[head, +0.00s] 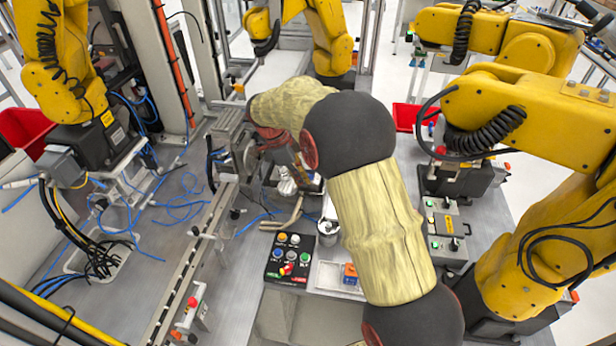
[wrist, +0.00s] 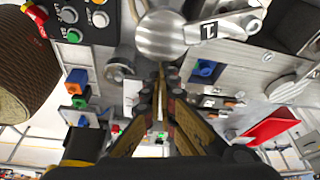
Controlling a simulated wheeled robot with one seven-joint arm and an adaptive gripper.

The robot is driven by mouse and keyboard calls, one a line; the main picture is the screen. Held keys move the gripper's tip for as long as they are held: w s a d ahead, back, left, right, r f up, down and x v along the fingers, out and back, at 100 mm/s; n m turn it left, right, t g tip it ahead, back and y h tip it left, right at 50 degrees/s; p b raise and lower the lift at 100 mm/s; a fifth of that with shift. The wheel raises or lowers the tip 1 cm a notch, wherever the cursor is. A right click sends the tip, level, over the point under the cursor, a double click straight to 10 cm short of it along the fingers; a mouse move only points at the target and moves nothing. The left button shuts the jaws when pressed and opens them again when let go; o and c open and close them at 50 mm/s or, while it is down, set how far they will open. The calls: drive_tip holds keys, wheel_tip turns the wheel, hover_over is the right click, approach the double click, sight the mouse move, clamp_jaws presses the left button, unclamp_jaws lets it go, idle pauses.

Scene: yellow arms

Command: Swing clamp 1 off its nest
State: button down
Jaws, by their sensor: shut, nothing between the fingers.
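Clamp 1 shows at the top of the wrist view as a silver arm (wrist: 230,22) with a "1" label and a large round metal disc (wrist: 163,36) at its left end. A metal plate (wrist: 250,62) with a blue piece (wrist: 204,69) lies beside and below the arm; I cannot tell whether this is the nest. My gripper (wrist: 160,77) is shut and empty, its fingertips just below the disc in the picture. I cannot tell whether they touch it. In the head view my own arm hides the gripper and most of this area.
A button box (head: 288,258) stands left of my arm, with an orange and blue block (head: 350,273) close by. Yellow robot arms (head: 545,115) crowd the right. A rail (head: 190,265) and loose cables lie on the left.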

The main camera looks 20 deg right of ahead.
sight(287, 193)
drive_tip(key=a+m+g, duration=0.1)
drive_tip(key=a+m, duration=0.2)
drive_tip(key=shift+s+a+y+p, duration=0.1)
drive_tip(key=shift+a+y+p, duration=0.1)
drive_tip(key=shift+y+p, duration=0.15)
drive_tip(key=shift+w+a+p, duration=0.2)
drive_tip(key=shift+a+p, duration=0.15)
drive_tip(key=shift+a, duration=0.8)
